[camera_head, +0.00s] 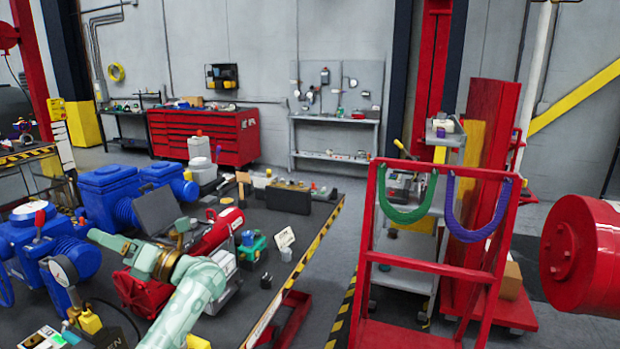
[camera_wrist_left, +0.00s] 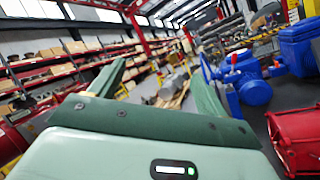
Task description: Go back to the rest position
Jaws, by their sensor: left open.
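My left gripper (camera_wrist_left: 158,75) shows in the left wrist view with its two dark green fingers spread apart. It is open, and nothing is between the fingers. In the head view my pale green left arm (camera_head: 190,300) reaches over the dark workbench (camera_head: 305,235), in front of a red actuator (camera_head: 220,230). I cannot make out the fingers clearly there. My right gripper is not in either view.
Blue valve bodies (camera_head: 115,195) stand at the bench's left, close to the arm. A red cart frame (camera_head: 410,265) with green and purple slings stands right of the bench. A large red cylinder (camera_head: 580,255) is at the far right. Shelves (camera_wrist_left: 60,65) fill the wrist view's left.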

